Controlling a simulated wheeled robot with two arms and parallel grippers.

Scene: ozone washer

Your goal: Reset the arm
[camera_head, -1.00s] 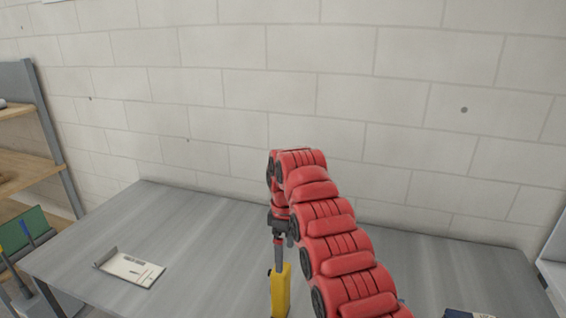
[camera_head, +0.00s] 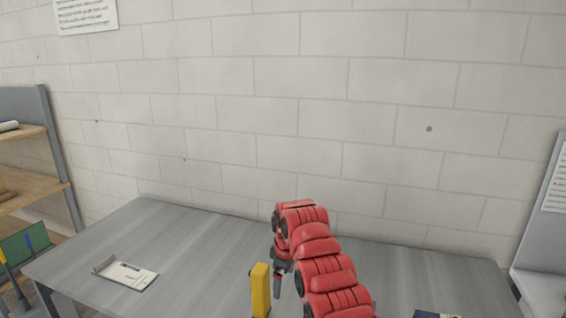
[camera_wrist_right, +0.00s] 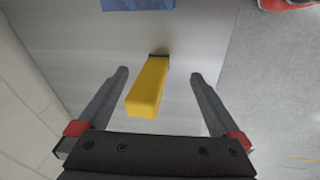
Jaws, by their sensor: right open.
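My right arm (camera_head: 325,268) is red and reaches over the grey table (camera_head: 190,250). My right gripper (camera_head: 278,284) points down near the yellow block-shaped object (camera_head: 260,290), which shows just left of it in the head view. In the right wrist view the gripper (camera_wrist_right: 160,73) is open, and the yellow object (camera_wrist_right: 147,92) appears between the two fingers with a gap on each side. A dark part shows at its far end. I cannot tell its exact distance from the fingertips. My left gripper is not in view.
A small white and grey tray-like item (camera_head: 125,275) lies on the table's left. A dark blue item (camera_head: 435,314) is at the front right; a blue patch (camera_wrist_right: 138,4) shows in the wrist view. Shelves (camera_head: 30,180) stand left, a grey unit (camera_head: 545,240) right, a block wall (camera_head: 300,110) behind.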

